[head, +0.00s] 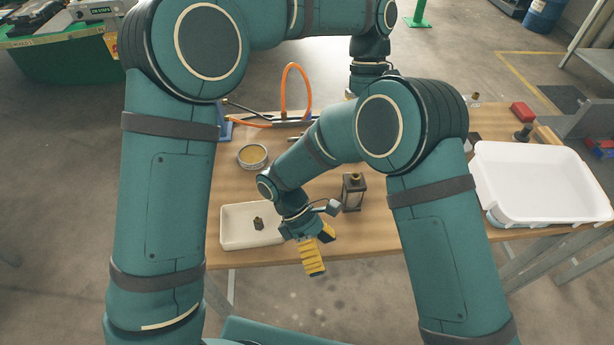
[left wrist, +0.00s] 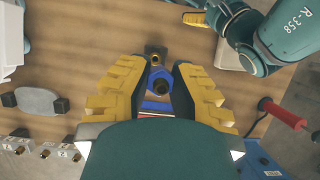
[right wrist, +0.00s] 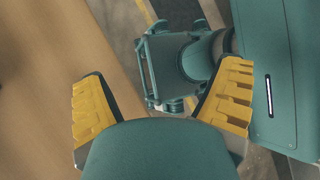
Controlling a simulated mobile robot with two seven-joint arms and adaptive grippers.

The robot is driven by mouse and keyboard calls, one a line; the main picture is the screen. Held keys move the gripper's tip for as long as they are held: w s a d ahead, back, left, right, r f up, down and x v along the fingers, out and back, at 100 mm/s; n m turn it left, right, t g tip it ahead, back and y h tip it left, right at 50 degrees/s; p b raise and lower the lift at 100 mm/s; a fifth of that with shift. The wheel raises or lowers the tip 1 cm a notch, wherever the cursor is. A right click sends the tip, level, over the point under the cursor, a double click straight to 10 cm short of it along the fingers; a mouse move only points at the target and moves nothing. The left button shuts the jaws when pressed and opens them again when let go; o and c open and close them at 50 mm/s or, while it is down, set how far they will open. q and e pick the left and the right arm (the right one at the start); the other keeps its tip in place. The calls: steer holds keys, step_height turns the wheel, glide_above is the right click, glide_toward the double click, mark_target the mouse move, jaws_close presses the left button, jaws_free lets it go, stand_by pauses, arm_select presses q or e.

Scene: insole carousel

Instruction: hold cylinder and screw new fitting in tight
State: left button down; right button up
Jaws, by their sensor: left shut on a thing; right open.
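In the head view the left gripper is hidden behind my right arm. A small dark fitting (head: 258,223) lies in a shallow white tray (head: 233,241) at the table's front left. My right gripper (head: 318,258) is open and empty, right of the tray at the table's front edge. Its spread fingers show in the right wrist view (right wrist: 160,105) with nothing between them.
A dark box with a brass top (head: 352,192) stands right of the right gripper. A round tin (head: 252,156) sits behind the tray, near an orange hose (head: 285,85). A large white bin (head: 540,215) is at the right. A red-handled tool (left wrist: 285,115) lies right of the left gripper.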

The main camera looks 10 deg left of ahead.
mark_target(354, 184)
arm_select(q)
steer(key=shift+w, duration=0.1)
arm_select(e)
steer(key=w+t+h, duration=0.1)
steer(key=w, duration=0.1)
steer(key=w+a+r+n+t+h, duration=0.1)
steer(key=w, duration=0.2)
steer(key=w+a+t+h, duration=0.1)
steer(key=w+t, duration=0.1)
steer(key=shift+w+a+r+n, duration=0.1)
steer(key=shift+w+r+n, duration=0.15)
steer(key=shift+n, duration=0.05)
steer(key=w+a+r+n+t+h, duration=0.1)
steer(key=w+a+r+t+h, duration=0.2)
steer(key=w+a+r+t, duration=0.25)
steer(key=x, duration=0.8)
steer(key=r+x, duration=0.1)
steer(key=x, duration=0.3)
steer(key=shift+w+d+f, duration=0.1)
steer(key=shift+w+d, duration=0.25)
steer(key=shift+d, duration=0.1)
steer(key=c, duration=1.4)
arm_select(q)
steer(key=shift+a+f, duration=0.15)
steer(key=shift+f, duration=2.45)
